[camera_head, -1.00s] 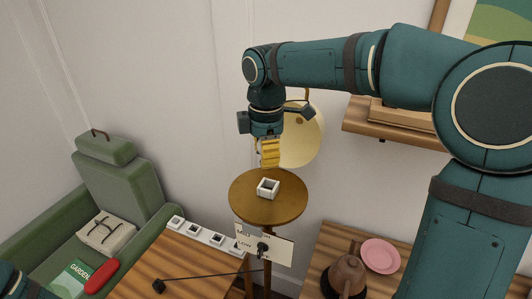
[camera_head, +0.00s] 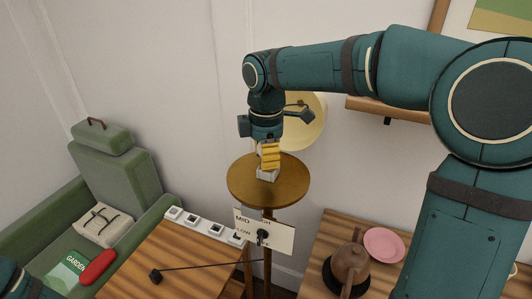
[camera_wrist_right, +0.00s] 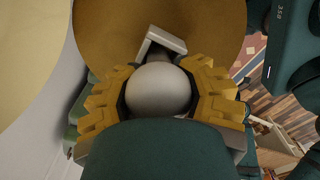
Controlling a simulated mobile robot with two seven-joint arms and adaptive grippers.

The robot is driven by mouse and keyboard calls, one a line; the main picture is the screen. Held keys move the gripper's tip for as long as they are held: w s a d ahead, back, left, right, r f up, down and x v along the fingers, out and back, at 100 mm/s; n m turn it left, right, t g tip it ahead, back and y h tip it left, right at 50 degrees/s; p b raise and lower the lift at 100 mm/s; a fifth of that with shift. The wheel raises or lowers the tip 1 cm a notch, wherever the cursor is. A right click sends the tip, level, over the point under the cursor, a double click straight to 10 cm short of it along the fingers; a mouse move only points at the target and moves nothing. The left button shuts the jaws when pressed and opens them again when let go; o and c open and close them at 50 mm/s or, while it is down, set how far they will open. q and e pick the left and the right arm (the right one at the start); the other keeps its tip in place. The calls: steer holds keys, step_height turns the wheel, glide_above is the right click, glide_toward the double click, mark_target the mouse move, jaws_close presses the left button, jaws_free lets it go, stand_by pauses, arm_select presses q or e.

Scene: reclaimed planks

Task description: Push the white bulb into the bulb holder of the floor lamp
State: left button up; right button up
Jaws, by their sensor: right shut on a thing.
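The white bulb (camera_wrist_right: 160,88) is round and sits between the yellow fingers of my right gripper (camera_wrist_right: 162,96) in the right wrist view. In the head view my right gripper (camera_head: 269,156) points down, its fingertips at the bulb holder (camera_head: 267,175). The holder is a small white square socket on the round brown disc (camera_head: 240,186) of the floor lamp. In the right wrist view part of the holder (camera_wrist_right: 165,40) shows just beyond the bulb. The bulb's base is hidden, so I cannot tell whether it is in the holder. My left gripper is out of view.
A panel with a dial (camera_head: 278,238) stands below the disc. A white socket strip (camera_head: 205,226) lies on the wooden table (camera_head: 190,258). A brown teapot (camera_head: 350,262) and pink plate (camera_head: 384,244) are at right. A green armchair (camera_head: 120,165) is at left.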

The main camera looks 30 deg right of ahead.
steer(key=shift+f, duration=0.3)
steer(key=shift+f+b, duration=0.35)
steer(key=shift+f, duration=0.2)
stand_by(0.6)
steer(key=o, duration=1.3)
steer(key=shift+o, duration=0.2)
step_height(320, 180, up, 12)
steer(key=shift+r, duration=0.1)
